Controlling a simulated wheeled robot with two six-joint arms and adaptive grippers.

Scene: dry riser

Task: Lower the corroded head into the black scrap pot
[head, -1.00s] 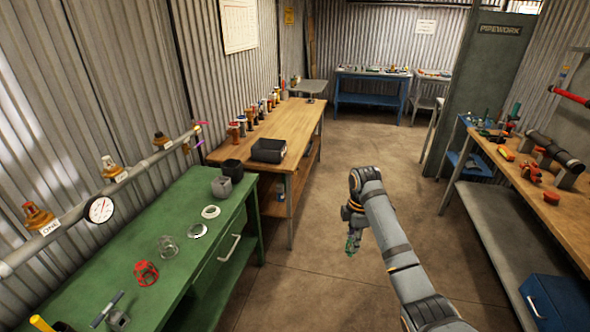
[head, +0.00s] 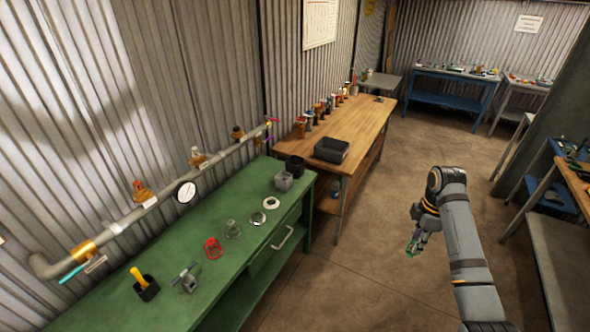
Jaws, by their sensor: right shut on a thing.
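My right gripper (head: 415,240) hangs over the open floor, right of the benches. It is shut on a small greenish thing, which looks like the corroded head (head: 411,250); the fingers partly hide it. A black pot (head: 295,166), which looks like the scrap pot, stands at the far end of the green bench (head: 215,285), well left of the gripper. A grey pot (head: 283,181) stands just in front of it. I cannot see into the black pot. My left gripper is out of view.
On the green bench are pale rings (head: 271,202), a red cage-like part (head: 212,248), a grey clamp-like tool (head: 186,278) and a black holder with a yellow handle (head: 147,289). A pipe with a gauge (head: 186,191) runs behind. A wooden bench (head: 352,126) stands beyond. Floor between is clear.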

